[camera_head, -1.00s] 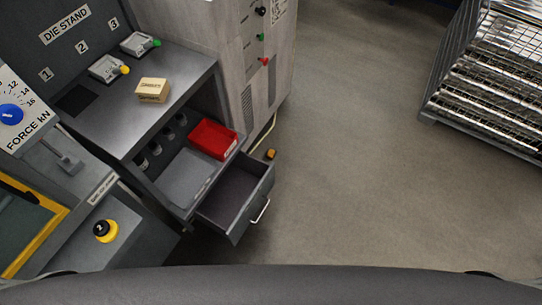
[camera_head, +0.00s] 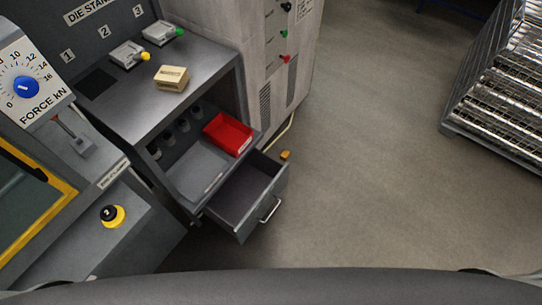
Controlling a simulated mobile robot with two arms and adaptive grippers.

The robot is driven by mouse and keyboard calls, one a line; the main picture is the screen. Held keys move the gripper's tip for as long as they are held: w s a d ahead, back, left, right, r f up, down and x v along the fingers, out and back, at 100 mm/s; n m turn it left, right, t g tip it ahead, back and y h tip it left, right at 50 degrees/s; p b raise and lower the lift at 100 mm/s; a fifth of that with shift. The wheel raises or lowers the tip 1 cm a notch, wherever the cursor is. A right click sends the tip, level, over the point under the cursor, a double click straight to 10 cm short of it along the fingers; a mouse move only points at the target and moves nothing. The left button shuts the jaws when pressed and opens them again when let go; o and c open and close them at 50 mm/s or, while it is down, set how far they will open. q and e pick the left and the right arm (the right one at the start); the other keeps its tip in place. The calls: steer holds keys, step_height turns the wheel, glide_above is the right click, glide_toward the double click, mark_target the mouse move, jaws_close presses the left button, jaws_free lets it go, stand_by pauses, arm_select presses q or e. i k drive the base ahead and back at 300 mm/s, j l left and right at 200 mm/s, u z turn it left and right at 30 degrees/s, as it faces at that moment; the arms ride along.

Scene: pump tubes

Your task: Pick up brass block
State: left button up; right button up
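A small tan-yellow block (camera_head: 171,78), which looks like the brass block, sits on the grey bench top (camera_head: 150,106) near its middle. It has dark lettering that is too small to read. Nothing touches it from above. Neither of my grippers shows in the head view.
Below are a red bin (camera_head: 228,133) and an open, empty-looking drawer (camera_head: 244,197). A force dial (camera_head: 25,87) is left.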

mark_target(286, 154)
steer(key=i+l+u, duration=0.1)
steer(key=l+u, duration=0.3)
steer(key=i+l+u, duration=0.1)
steer(key=l+u, duration=1)
steer(key=j, duration=0.05)
